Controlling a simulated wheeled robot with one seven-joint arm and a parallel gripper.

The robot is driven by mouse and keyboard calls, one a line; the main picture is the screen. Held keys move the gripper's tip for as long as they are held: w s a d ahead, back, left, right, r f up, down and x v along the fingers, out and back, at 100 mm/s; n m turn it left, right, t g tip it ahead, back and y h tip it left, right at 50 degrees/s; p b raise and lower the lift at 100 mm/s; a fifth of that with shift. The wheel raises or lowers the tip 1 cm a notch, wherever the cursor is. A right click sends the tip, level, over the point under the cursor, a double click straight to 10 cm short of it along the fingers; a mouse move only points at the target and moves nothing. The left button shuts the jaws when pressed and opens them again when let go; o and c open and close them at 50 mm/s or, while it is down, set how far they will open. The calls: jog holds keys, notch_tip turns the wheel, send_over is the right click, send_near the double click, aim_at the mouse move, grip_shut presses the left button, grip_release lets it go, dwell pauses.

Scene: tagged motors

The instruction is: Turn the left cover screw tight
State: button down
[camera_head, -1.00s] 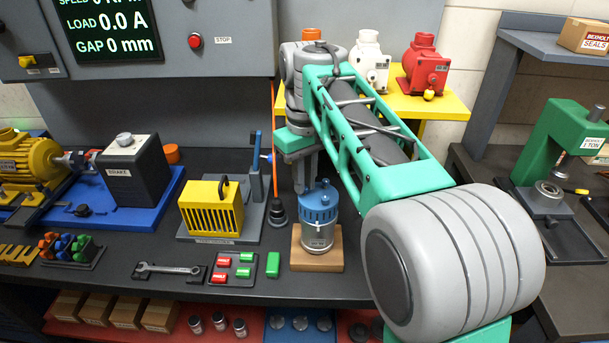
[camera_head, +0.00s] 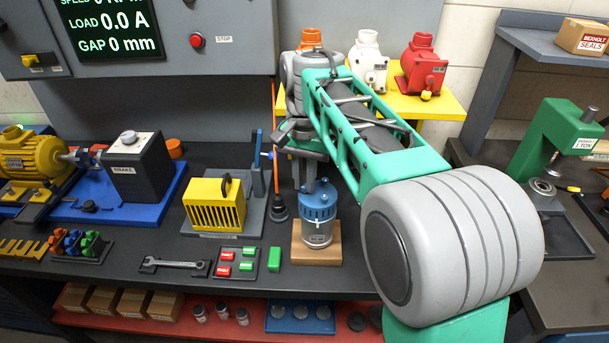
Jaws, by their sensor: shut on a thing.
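A small motor with a blue cover (camera_head: 318,204) and a grey metal body (camera_head: 317,232) stands upright on a wooden block (camera_head: 315,255) on the bench. My gripper (camera_head: 309,184) points down at the top of the blue cover, at its left part as seen here. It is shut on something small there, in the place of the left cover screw. The screw itself is hidden or too small to make out, so I cannot tell how deep it sits.
A yellow slotted box (camera_head: 214,205) on a grey stand is to the left. A wrench (camera_head: 174,265), a tray of red and green tags (camera_head: 236,264) and a lone green tag (camera_head: 274,256) lie in front. Coloured motors (camera_head: 424,66) stand on a yellow shelf (camera_head: 440,104) behind my arm.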

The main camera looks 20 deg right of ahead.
jog(key=m, duration=0.2)
jog(key=m+p, duration=0.1)
jog(key=m, duration=0.1)
jog(key=shift+w+r+m, duration=0.1)
jog(key=shift+r+m, duration=0.2)
jog(key=shift+r, duration=0.05)
jog(key=m+p, duration=0.1)
jog(key=m, duration=0.9)
jog(key=shift+p, duration=0.3)
jog(key=m, duration=0.4)
jog(key=shift+m, duration=0.3)
jog(key=c, duration=1.8)
grip_release()
jog(key=o, duration=0.4)
jog(key=shift+f, duration=0.2)
